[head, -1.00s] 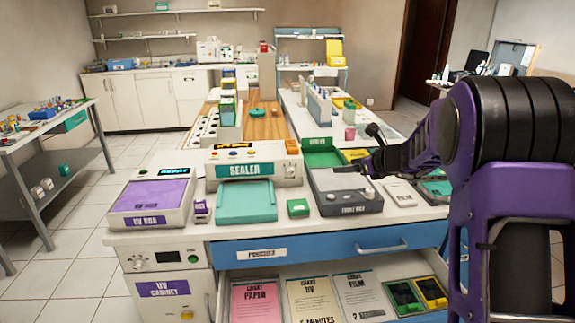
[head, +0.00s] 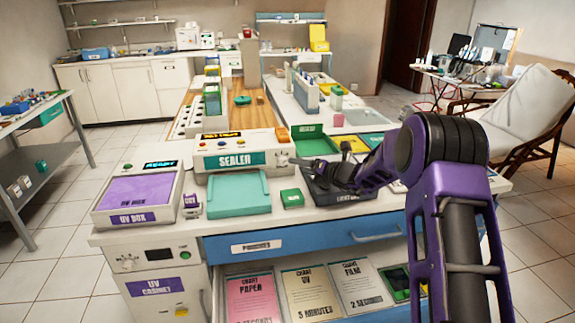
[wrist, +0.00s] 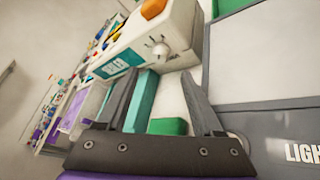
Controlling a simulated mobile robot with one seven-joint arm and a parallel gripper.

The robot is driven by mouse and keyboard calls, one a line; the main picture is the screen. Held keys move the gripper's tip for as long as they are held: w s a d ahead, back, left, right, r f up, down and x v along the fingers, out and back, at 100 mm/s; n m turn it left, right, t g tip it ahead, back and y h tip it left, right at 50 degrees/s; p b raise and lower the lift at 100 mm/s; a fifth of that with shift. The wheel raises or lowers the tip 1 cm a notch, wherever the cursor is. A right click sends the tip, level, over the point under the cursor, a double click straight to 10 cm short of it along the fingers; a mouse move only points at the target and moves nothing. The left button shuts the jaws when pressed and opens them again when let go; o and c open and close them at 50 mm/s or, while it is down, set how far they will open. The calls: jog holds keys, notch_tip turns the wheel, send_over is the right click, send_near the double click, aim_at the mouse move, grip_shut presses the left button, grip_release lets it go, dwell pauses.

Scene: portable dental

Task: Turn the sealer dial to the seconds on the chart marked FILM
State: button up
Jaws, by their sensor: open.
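The white sealer (head: 240,146) stands on the counter with a teal label and a teal plate in front. Its pale round dial (head: 282,160) is at the right end of its front face; the dial also shows in the wrist view (wrist: 160,49). The dial's setting is too small to read. The FILM chart (head: 357,284) lies in the open drawer and reads 2 SECONDS. My gripper (wrist: 161,78) is open and empty. In the wrist view, its fingers point toward the dial, which appears between and beyond the tips, apparently not touching.
The PAPER chart (head: 251,298) and UV chart (head: 308,292) lie beside the FILM chart. A dark lightbox (head: 330,190) is below my gripper. A small green box (head: 292,198) sits by the teal plate. The purple-topped UV box (head: 140,192) stands left.

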aim_at(284, 163)
jog(key=x, duration=0.7)
jog(key=shift+w+a, duration=0.2)
grip_shut()
